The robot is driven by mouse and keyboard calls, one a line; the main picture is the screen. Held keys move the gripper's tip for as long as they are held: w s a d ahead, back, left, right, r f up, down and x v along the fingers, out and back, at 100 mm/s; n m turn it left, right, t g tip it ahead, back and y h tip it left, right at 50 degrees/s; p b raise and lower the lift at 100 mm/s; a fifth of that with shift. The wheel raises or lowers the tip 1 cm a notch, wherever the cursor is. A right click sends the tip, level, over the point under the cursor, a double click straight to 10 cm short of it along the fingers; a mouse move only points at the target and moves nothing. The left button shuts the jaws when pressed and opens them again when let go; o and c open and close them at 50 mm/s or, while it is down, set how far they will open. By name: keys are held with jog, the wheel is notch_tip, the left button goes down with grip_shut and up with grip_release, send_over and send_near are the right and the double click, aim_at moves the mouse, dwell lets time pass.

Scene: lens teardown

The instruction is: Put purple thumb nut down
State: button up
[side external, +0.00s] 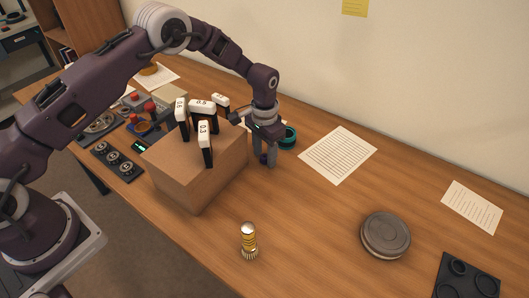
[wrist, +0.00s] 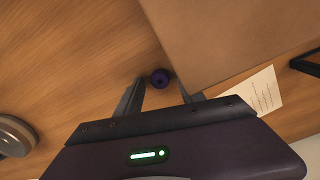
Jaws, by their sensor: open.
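The purple thumb nut (wrist: 160,78) is a small dark purple round piece with a dark centre. In the wrist view it appears on the wooden table just beyond and between my fingertips, close to the edge of the brown box. In the side view the nut (side external: 263,158) is a small dark purple spot partly hidden by my fingers. My gripper (side external: 265,161) points down beside the box, its fingers low near the table. In the wrist view my gripper (wrist: 161,90) is open, with a finger on either side of the nut and visible gaps.
The brown box (side external: 196,170) with several white-labelled black pieces stands left of my gripper. A teal ring-shaped part (side external: 288,137) is close behind.

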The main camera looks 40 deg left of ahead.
notch_tip(320, 180, up, 12)
jog(key=shift+r, duration=0.2)
notch_tip(320, 180, up, 12)
jog(key=t, duration=0.1)
send_over(265, 156)
jog(key=s+a, duration=0.2)
jog(key=s, duration=0.4)
jog(key=s+a+r+n+t, duration=0.1)
jog(key=s+r, duration=0.4)
jog(key=s, duration=0.6)
jog(key=s+a+r+n+t, duration=0.1)
jog(key=s+r, duration=0.4)
jog(key=s, duration=0.6)
jog(key=shift+a+r+t, duration=0.3)
jog(key=shift+a+t, duration=0.5)
jog(key=shift+a, duration=0.15)
jog(key=shift+o, duration=0.5)
jog(key=s+f+n+t, duration=0.1)
jog(key=s+f, duration=0.1)
jog(key=s, duration=0.5)
jog(key=shift+a+f, duration=0.3)
jog(key=shift+f, duration=0.1)
jog(key=shift+r, duration=0.15)
